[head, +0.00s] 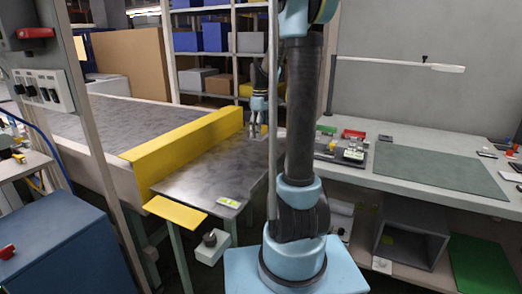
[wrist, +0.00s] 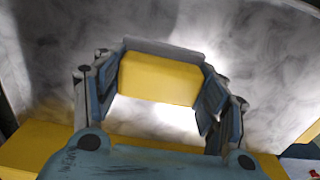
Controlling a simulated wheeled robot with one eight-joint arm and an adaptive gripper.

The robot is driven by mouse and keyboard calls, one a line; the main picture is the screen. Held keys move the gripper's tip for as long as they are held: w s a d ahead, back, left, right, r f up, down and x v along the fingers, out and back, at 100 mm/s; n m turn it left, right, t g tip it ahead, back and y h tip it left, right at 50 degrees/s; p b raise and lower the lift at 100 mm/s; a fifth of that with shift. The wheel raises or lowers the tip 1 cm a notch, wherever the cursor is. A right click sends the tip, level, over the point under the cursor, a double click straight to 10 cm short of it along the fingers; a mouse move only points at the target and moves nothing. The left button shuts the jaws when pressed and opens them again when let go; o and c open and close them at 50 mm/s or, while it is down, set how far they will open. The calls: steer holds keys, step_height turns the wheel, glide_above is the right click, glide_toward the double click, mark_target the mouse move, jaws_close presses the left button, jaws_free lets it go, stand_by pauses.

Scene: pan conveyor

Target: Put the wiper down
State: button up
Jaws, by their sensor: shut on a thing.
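The wiper (wrist: 158,78), a yellow block with a grey strip along its far edge, is between the two fingers of my gripper (wrist: 160,92) in the wrist view. My gripper is shut on it. Behind the wiper is a smeared grey metal surface with bright glare; I cannot tell whether the wiper touches it. In the head view my gripper (head: 257,131) is beyond my arm column, over the far part of the grey metal plate (head: 205,178). The wiper cannot be made out clearly there.
A yellow barrier (head: 185,143) separates the plate from the conveyor (head: 75,128). A small green-and-white item (head: 230,203) lies at the plate's near edge. On the right, a workbench (head: 400,136) carries a green mat (head: 440,168) and small parts. The plate's middle is clear.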

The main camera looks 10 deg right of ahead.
mark_target(260, 152)
steer(key=shift+s+f, duration=0.1)
steer(key=shift+f, duration=3.7)
steer(key=o, duration=1.4)
step_height(260, 152, up, 12)
steer(key=shift+r, duration=0.1)
